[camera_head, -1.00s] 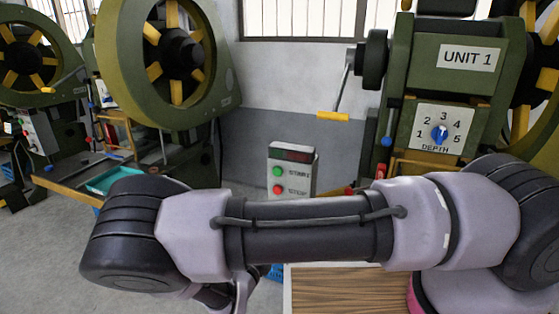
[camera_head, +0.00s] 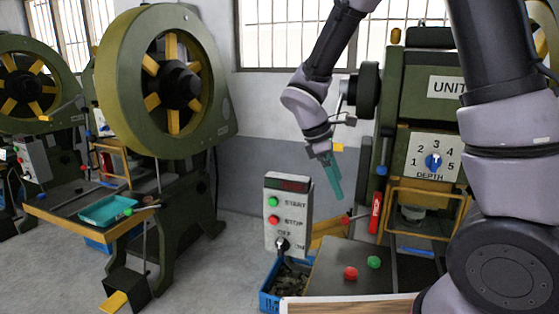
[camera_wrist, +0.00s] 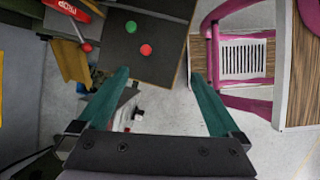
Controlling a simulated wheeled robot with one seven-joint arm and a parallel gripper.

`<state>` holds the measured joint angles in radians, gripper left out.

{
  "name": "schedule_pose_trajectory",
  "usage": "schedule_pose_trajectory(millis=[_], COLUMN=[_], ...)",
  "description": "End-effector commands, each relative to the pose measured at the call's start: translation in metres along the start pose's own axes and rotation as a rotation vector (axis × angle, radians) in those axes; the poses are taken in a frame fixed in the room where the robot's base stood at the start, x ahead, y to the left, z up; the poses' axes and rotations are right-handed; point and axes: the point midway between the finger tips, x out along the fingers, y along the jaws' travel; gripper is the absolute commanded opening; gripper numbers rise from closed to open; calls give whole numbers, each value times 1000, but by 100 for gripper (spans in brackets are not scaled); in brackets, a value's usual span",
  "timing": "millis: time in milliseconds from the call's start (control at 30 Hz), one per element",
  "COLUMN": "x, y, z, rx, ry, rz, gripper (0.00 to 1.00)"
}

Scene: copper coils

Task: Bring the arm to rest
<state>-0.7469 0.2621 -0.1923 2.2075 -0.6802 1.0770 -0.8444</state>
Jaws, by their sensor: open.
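My gripper (camera_head: 331,176) has teal fingers and hangs in the air in front of the green press marked UNIT (camera_head: 428,62), above and to the right of the control box. In the wrist view my gripper (camera_wrist: 160,95) is open, its two teal fingers well apart with nothing between them. My arm comes down from the upper right in the head view and hides part of the press.
The control box (camera_head: 286,228) with green and red buttons stands below left of my gripper. A dark table (camera_head: 335,275) with a red and a green button lies below. A blue crate (camera_head: 270,296) holds scrap. Another press (camera_head: 127,70) stands left.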

Motion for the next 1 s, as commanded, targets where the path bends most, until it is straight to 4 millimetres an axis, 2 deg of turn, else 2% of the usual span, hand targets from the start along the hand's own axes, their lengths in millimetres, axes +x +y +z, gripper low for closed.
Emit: schedule_pose_trajectory(millis=[33,300,600,800,1000], x=[-13,-70,-126,-147,-153], y=[1,-12,-46,-66,-72], z=[18,96,167,190,196], rx=[121,762,1414,1682,1764], ry=[64,373,707,867,918], rz=[-13,-103,-191,-231,-247], gripper=[100,100,100,100,100])
